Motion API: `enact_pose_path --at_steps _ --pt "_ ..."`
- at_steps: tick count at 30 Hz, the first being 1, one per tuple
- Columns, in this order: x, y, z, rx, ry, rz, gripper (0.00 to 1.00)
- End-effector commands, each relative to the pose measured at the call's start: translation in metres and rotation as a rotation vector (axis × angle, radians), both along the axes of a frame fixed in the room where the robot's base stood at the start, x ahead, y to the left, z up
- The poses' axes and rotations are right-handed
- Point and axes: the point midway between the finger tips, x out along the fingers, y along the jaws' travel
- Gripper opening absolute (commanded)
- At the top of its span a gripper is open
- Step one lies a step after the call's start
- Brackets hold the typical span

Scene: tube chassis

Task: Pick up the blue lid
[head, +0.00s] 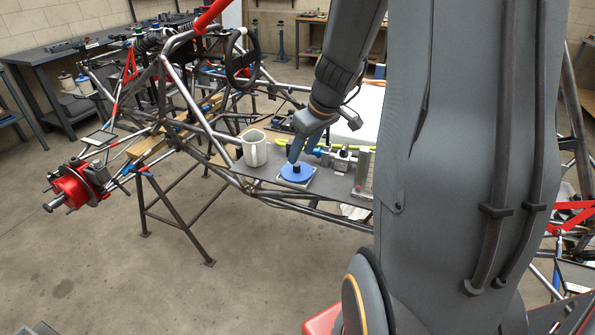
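The blue lid (296,174) is a flat round disc with a dark knob on top. It lies on a pale square piece on the grey board, in the middle of the head view. My gripper (305,156) points down just above the lid, at the knob. Its two blue-grey fingers look spread apart, with one fingertip close to the knob's left side. I cannot tell whether it touches the knob. The gripper looks empty, and the lid rests flat.
A metal clamp-like fixture (342,159) and an upright metal block (362,172) stand to the right. Tubes of the chassis (196,112) run around the board. A workbench (60,62) stands behind at left.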

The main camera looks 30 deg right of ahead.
Motion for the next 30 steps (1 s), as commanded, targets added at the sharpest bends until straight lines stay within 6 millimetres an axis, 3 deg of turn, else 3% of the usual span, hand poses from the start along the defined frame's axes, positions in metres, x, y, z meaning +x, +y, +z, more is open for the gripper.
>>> enact_pose_path --at_steps 9,18,25,30 --pt "0.008 0.006 -0.037 0.001 0.002 0.001 0.38" --pt "0.010 0.006 -0.041 0.000 0.001 0.000 0.38" --pt "0.009 0.006 -0.040 0.001 0.001 0.000 0.01" --pt "0.010 0.006 -0.040 0.000 0.001 0.001 0.00"
